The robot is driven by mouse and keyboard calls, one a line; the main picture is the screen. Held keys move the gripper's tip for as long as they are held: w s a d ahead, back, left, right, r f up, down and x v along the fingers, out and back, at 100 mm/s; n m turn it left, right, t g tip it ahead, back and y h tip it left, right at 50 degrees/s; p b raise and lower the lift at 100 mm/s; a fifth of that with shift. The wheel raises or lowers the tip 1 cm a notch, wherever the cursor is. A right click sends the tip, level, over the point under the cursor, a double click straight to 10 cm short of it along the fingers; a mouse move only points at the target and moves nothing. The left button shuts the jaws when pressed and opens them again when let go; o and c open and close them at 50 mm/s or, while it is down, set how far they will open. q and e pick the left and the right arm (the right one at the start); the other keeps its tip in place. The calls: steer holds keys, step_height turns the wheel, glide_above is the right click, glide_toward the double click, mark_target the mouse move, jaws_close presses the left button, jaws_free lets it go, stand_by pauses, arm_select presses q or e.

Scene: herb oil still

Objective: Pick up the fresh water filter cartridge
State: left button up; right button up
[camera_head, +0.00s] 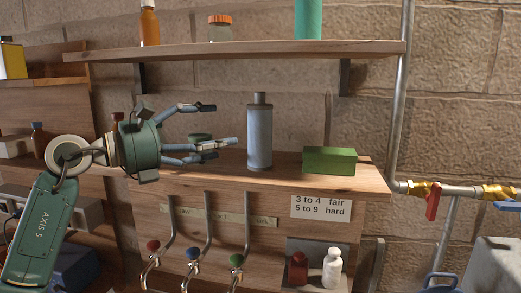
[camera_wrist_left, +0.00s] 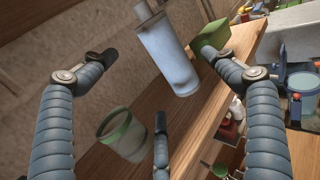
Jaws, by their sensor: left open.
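The water filter cartridge, a grey-blue cylinder with a darker narrow neck (camera_head: 260,137), stands upright on the middle wooden shelf. My left gripper (camera_head: 222,125) is to its left, fingers spread open and pointing right, with nothing held. The fingertips are close to the cartridge but look apart from it. In the left wrist view the cartridge (camera_wrist_left: 168,62) lies ahead between the outer fingers of my left gripper (camera_wrist_left: 157,78), slanted in the picture. Whether it is the fresh one cannot be read. My right gripper is in neither view.
A green block (camera_head: 329,160) stands right of the cartridge, also seen in the wrist view (camera_wrist_left: 214,37). A green-rimmed glass (camera_wrist_left: 121,136) stands near the lower finger. An upper shelf (camera_head: 240,49) runs above. Taps with coloured knobs (camera_head: 192,254) hang below.

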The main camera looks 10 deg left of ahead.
mark_target(257, 133)
arm_select(q)
steer(key=shift+w+f+b, duration=0.1)
steer(key=shift+f+b, duration=0.3)
steer(key=shift+f, duration=0.35)
steer(key=shift+w+d+r+p, duration=0.25)
steer(key=shift+w+d+p, duration=0.4)
steer(key=shift+d, duration=0.1)
steer(key=p+x, duration=0.1)
steer(key=x, duration=0.2)
steer(key=shift+w+d+f, duration=0.1)
steer(key=shift+w+d, duration=0.1)
steer(key=p+x, duration=0.2)
steer(key=x, duration=0.1)
steer(key=p+x, duration=0.1)
steer(key=p, duration=0.1)
steer(key=shift+w+d+r, duration=0.15)
steer(key=shift+d+r, duration=0.15)
steer(key=shift+d, duration=0.05)
steer(key=shift+w+d+f, duration=0.2)
steer(key=shift+w+d, duration=0.1)
steer(key=shift+s+a, duration=0.1)
steer(key=shift+a, duration=0.1)
steer(key=c, duration=0.5)
steer(key=shift+d, duration=0.1)
steer(key=c, duration=0.9)
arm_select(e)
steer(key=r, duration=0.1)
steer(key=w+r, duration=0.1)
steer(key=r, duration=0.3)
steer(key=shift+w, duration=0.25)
